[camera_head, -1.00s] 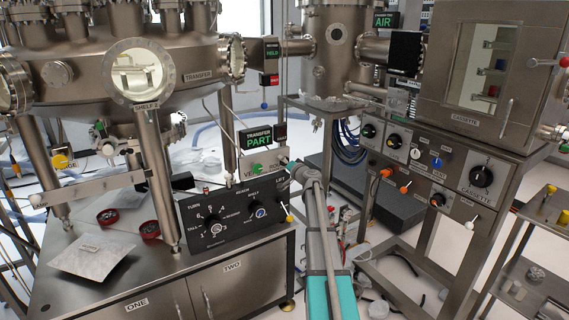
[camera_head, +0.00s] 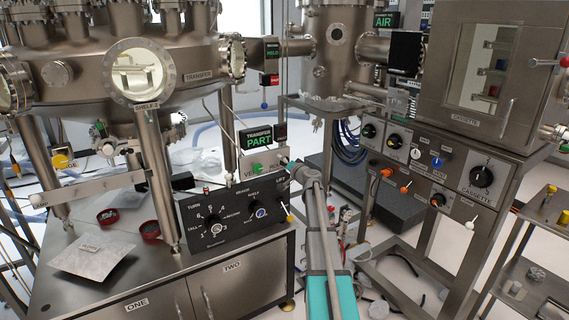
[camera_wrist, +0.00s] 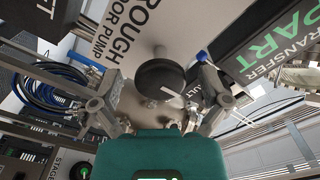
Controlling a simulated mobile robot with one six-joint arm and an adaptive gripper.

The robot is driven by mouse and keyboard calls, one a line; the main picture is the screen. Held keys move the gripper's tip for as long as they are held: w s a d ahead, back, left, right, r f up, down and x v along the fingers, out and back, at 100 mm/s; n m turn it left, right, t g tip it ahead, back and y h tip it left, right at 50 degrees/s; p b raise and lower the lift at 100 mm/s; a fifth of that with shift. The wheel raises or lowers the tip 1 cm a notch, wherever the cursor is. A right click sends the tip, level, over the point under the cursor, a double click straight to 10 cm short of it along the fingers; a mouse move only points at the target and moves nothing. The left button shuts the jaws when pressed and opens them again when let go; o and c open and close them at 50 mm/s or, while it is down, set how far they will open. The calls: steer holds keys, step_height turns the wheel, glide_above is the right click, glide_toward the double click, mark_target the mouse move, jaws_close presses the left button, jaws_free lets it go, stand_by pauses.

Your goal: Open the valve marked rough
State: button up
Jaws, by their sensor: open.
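The white panel marked ROUGH (camera_wrist: 135,35) fills the upper middle of the wrist view, partly cut off at the top. A round black knob (camera_wrist: 160,82) on a stem stands out from it, just below the lettering. My gripper (camera_wrist: 155,98) is open, with one finger on each side of the knob and gaps visible at both sides. Whether the fingers reach fully around its depth, I cannot tell. In the head view, the light valve panel (camera_head: 265,162) sits above the black control box; its right part and any black knob there are hidden by my arm.
A TRANSFER PART display (camera_head: 256,138) stands just above the panel; it also shows close by the right finger in the wrist view (camera_wrist: 265,45). A blue-tipped lever (camera_wrist: 202,56) is near that finger. The black control box (camera_head: 235,211) lies below.

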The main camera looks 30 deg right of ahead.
steer(key=shift+s, duration=0.15)
steer(key=s, duration=1.1)
steer(key=shift+s+a, duration=0.2)
steer(key=shift+s, duration=0.15)
steer(key=s+a+f+n+g+y, duration=0.1)
steer(key=a+f+n+g+y, duration=0.2)
steer(key=a, duration=0.8)
steer(key=s+a+f+n+g+y, duration=0.1)
steer(key=a+f+n+g, duration=0.2)
steer(key=a, duration=0.7)
steer(key=s+a+f+n+g+y, duration=0.25)
steer(key=a+f, duration=0.25)
steer(key=a, duration=0.6)
steer(key=s+a+f+n+g+h, duration=0.1)
steer(key=s+a+f+g, duration=0.2)
steer(key=s+a, duration=0.15)
steer(key=s+a+f+g+h, duration=0.1)
steer(key=s+a+f+g, duration=0.25)
steer(key=a, duration=0.25)
steer(key=s+a+f+g+h, duration=0.1)
steer(key=s+a+g+h, duration=0.25)
steer(key=s, duration=0.75)
step_height(320, 180, up, 14)
steer(key=p, duration=1.3)
steer(key=shift+w+d+f+n+p, duration=0.2)
steer(key=shift+w+d+n+p, duration=0.1)
steer(key=shift+n, duration=0.15)
